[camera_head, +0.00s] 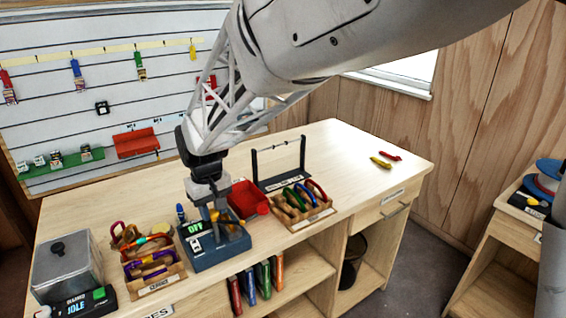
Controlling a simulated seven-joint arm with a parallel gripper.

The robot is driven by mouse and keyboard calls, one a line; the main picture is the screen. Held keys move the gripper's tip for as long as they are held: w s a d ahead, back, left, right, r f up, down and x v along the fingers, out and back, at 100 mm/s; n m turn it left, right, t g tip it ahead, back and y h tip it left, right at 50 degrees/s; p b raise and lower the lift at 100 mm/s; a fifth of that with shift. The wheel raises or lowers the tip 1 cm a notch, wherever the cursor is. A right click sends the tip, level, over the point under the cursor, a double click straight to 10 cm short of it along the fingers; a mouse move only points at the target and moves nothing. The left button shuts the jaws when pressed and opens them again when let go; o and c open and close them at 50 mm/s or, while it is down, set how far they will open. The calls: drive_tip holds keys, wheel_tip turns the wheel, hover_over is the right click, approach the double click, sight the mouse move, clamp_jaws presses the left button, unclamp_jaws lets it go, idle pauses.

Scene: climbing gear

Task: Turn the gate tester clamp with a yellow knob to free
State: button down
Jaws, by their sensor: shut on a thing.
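The gate tester (222,254) is a dark blue box near the front edge of the bench, with a small lit display (194,228) on its left part. The display's green text seems to read OFF. My gripper (213,205) reaches down from above to the right part of the tester, its fingers close together. A bit of yellow-orange, the knob (215,214), shows at the fingertips, and my gripper is shut on it. The fingers hide most of the knob and clamp, so the clamp's setting cannot be seen.
A red bin (248,199) stands just behind the tester. A wooden tray of carabiners (302,212) is to the right, below a dark rack (279,163). Another tray (154,270) and a grey box (66,268) are to the left. The bench's right part is mostly clear.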

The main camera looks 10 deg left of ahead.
drive_tip(key=shift+m, duration=0.6)
drive_tip(key=c, duration=0.8)
unclamp_jaws()
drive_tip(key=shift+r, duration=3.95)
